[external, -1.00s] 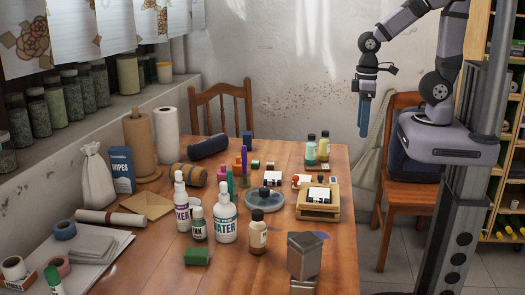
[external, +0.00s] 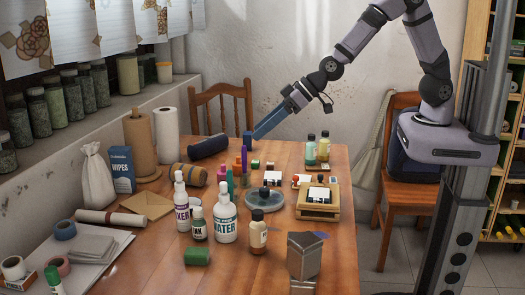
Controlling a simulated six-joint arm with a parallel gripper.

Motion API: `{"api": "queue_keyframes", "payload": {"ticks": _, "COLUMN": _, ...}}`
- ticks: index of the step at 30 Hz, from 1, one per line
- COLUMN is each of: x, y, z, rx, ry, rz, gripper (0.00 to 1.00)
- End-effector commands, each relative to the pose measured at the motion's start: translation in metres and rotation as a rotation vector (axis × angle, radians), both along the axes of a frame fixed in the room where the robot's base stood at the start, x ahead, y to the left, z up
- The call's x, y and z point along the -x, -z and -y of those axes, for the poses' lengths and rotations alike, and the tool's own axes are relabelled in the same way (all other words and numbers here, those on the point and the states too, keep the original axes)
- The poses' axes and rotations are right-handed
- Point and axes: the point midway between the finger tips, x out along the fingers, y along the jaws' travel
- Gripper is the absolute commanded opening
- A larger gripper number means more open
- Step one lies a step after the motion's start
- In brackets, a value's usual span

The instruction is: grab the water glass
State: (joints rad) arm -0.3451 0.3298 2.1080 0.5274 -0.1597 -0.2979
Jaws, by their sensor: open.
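My gripper (external: 262,132) has blue fingers and reaches out over the table's far edge, pointing down and left. It is open, seen side-on, with nothing visible between its fingers. I cannot make out a water glass with certainty. My gripper is well apart from these, farther back and to the right.
The wooden table (external: 170,270) is crowded. A dark blue roll (external: 208,146) lies left of my fingertips. Purple and green upright pieces (external: 244,165) stand in front of them. A round glass dish (external: 264,197), a brown bottle (external: 258,235) and a metal tin (external: 304,258) stand nearer. A chair (external: 222,98) is behind.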

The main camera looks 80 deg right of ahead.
Motion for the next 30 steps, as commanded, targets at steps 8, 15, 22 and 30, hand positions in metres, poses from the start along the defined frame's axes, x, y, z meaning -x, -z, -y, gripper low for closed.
{"api": "queue_keyframes", "payload": {"ticks": 8, "x": -0.059, "y": 0.005, "z": -0.033, "rx": 0.069, "ry": 0.119, "rz": 0.289, "gripper": 0.66}}
{"api": "queue_keyframes", "payload": {"ticks": 15, "x": -0.065, "y": 0.066, "z": -0.031, "rx": 0.097, "ry": 0.153, "rz": 0.340, "gripper": 0.66}}
{"api": "queue_keyframes", "payload": {"ticks": 22, "x": -0.065, "y": 0.119, "z": -0.031, "rx": 0.093, "ry": 0.153, "rz": 0.343, "gripper": 0.66}}
{"api": "queue_keyframes", "payload": {"ticks": 30, "x": -0.066, "y": 0.139, "z": -0.031, "rx": 0.091, "ry": 0.155, "rz": 0.346, "gripper": 0.66}}
